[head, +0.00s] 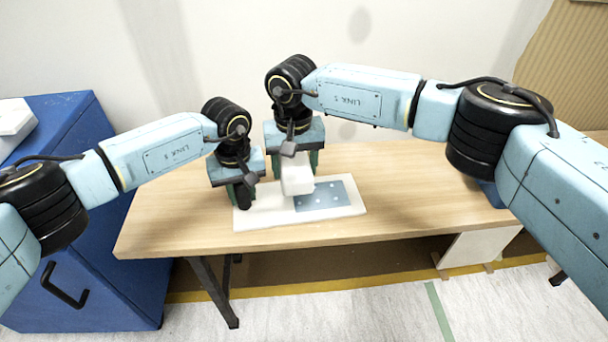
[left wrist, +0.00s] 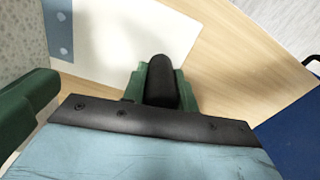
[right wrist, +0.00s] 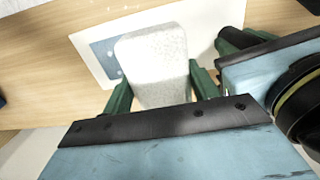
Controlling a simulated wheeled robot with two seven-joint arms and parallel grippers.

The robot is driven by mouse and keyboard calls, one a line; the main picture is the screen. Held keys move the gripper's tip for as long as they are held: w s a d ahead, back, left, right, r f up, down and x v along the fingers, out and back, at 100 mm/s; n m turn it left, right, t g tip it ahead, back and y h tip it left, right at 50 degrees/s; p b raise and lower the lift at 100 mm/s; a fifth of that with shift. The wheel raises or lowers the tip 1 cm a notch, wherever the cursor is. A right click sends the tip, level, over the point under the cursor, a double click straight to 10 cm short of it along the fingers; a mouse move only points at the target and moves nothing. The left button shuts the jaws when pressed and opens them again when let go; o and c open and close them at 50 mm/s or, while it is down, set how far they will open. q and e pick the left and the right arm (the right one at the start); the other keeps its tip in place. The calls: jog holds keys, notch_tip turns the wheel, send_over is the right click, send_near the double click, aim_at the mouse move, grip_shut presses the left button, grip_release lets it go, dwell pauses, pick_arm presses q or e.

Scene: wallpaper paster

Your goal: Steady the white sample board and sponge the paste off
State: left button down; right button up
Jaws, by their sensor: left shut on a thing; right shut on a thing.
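The white sample board (head: 270,214) lies flat on the table, with a blue-grey patch (head: 340,190) bearing several pale spots of paste. My left gripper (head: 240,190) is shut on a dark rounded grip (left wrist: 162,80) at the board's left end. How this grip joins the board is hidden. My right gripper (head: 296,165) is shut on a white block-shaped sponge (right wrist: 153,62), which hangs down over the board beside the left part of the patch. The head view does not show clearly whether its lower face touches the board.
The wooden table (head: 420,200) is clear to the right of the board. A blue cabinet (head: 100,270) stands at the left, with a white object (head: 14,122) on top. My two grippers are close together. A pale panel (head: 478,247) leans below the table.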

pick_arm(q)
jog(key=c, duration=1)
grip_release()
jog(key=shift+f, duration=0.1)
notch_tip(320, 180, up, 12)
jog(key=shift+r, duration=0.1)
